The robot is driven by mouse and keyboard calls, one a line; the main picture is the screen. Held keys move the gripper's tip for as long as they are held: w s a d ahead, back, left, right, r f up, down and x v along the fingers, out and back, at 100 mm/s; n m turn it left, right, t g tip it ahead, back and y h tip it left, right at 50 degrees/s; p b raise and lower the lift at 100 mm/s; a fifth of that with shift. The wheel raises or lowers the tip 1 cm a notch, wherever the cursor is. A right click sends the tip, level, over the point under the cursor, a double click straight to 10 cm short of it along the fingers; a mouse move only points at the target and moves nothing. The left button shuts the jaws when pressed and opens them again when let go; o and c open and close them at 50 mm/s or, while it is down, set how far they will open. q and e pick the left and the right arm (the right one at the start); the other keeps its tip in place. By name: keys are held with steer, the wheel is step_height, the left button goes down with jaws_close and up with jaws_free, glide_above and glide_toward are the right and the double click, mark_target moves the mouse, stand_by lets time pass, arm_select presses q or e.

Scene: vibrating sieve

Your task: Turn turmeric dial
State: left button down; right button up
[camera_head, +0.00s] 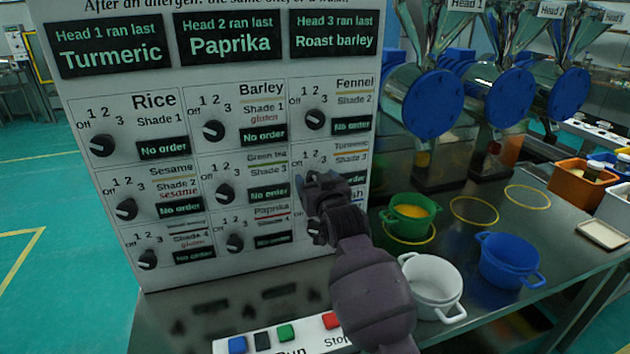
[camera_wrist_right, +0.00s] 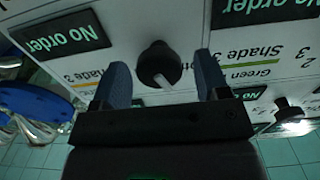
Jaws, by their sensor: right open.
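The turmeric dial is a black knob with a white pointer mark, and it shows in the right wrist view (camera_wrist_right: 160,65). In the head view it is hidden behind my right gripper (camera_head: 322,183); its "Turmeric Shade 3" label (camera_head: 350,150) shows just above the gripper. In the right wrist view, upside down, my right gripper's two blue-grey fingers (camera_wrist_right: 160,82) are open. One finger is on each side of the dial, with a visible gap to the knob on both sides. My left gripper is not in view.
The white panel (camera_head: 232,75) carries several other dials, including the green tea dial (camera_head: 225,193) to the left and the fennel dial (camera_head: 315,119) above. Below stand a white pot (camera_head: 432,280), a green pot (camera_head: 411,215) and a blue pot (camera_head: 508,262). Coloured buttons (camera_head: 285,333) lie in front.

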steer(key=shift+w+a, duration=0.15)
steer(key=shift+w, duration=0.35)
steer(key=shift+c, duration=0.4)
steer(key=c, duration=0.8)
steer(key=shift+r, duration=0.1)
